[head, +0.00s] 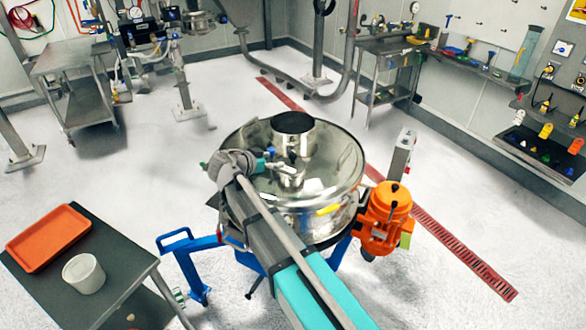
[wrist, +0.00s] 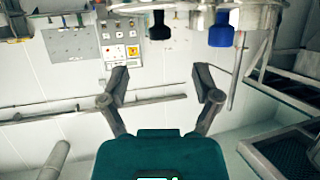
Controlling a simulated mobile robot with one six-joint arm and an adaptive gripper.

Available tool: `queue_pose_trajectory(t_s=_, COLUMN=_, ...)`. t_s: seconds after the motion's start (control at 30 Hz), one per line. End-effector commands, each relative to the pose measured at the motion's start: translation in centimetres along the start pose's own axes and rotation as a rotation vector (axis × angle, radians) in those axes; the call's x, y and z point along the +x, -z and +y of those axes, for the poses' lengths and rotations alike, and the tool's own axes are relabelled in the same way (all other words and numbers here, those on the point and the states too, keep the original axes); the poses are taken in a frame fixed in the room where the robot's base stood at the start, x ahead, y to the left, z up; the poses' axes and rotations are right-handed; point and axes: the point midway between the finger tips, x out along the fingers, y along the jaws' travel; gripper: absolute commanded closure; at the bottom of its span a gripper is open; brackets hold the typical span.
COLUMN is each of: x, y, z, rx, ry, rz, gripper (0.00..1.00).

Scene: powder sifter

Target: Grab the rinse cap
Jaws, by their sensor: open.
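I cannot tell for certain which thing is the rinse cap. A small steel fitting (head: 291,174) shows on the shiny sifter lid (head: 335,155), right beside the end of my arm in the head view. My gripper (wrist: 160,78) is open in the wrist view, its two fingers apart with nothing between them. In the head view my arm reaches over the sifter, and its own links partly hide the lid. A dark fitting (wrist: 160,25) and a blue fitting (wrist: 222,28) hang beyond the fingertips at the top of the wrist view, apart from them.
An orange motor (head: 386,212) sits at the sifter's right side. A table (head: 120,250) at lower left holds an orange tray (head: 46,238) and a white tub (head: 83,273). A wall shelf (head: 470,68) with small items runs along the right. Much pale floor is open.

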Motion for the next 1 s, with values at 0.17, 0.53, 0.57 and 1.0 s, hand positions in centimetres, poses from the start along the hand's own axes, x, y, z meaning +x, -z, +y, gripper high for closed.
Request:
queue_pose_trajectory(t_s=0.17, x=2.8, y=-0.2, z=-0.1, rx=0.001, ry=-0.001, rz=0.0, gripper=0.19)
queue_pose_trajectory(t_s=0.53, x=4.3, y=0.0, z=0.0, rx=-0.001, ry=0.001, rz=0.0, gripper=0.19)
queue_pose_trajectory(t_s=0.57, x=4.3, y=0.0, z=0.0, rx=-0.001, ry=0.001, rz=0.0, gripper=0.19)
queue_pose_trajectory(t_s=1.0, x=6.2, y=-0.2, z=-0.1, rx=0.001, ry=0.0, rz=0.0, gripper=0.19)
